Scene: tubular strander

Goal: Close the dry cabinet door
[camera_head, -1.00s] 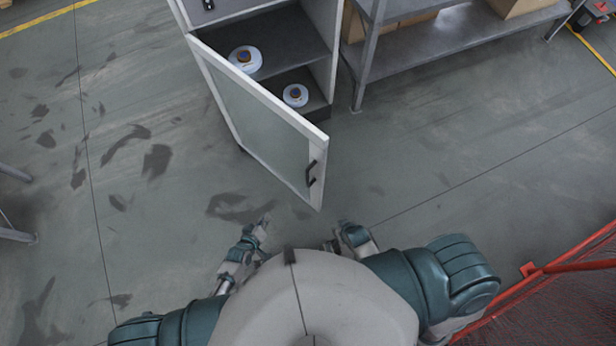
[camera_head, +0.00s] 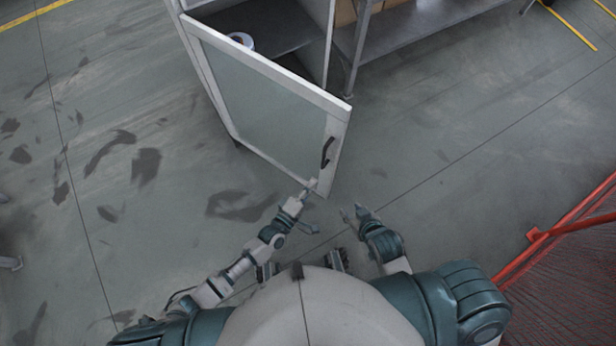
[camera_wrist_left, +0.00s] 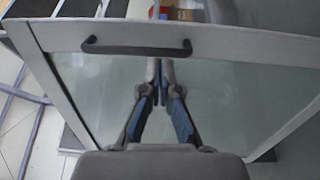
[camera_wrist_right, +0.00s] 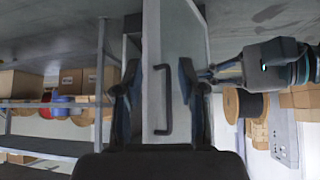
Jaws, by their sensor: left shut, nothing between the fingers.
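The dry cabinet door (camera_head: 265,105) has a white frame and a frosted glass pane. It stands partly open, its free edge swung out towards me. Its dark bar handle (camera_head: 327,152) is near that edge, and the handle also shows in the left wrist view (camera_wrist_left: 137,47) and the right wrist view (camera_wrist_right: 163,100). My left gripper (camera_head: 310,186) is shut and empty at the door's lower free corner; I cannot tell whether it touches. My right gripper (camera_head: 353,210) is open and empty, lower and to the right, apart from the door. The right wrist view shows its fingers (camera_wrist_right: 159,72) either side of the handle's line of sight.
A white round container (camera_head: 241,40) is inside the cabinet. A grey metal shelf rack (camera_head: 420,22) stands right of the cabinet. A red barrier (camera_head: 560,228) runs along the lower right.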

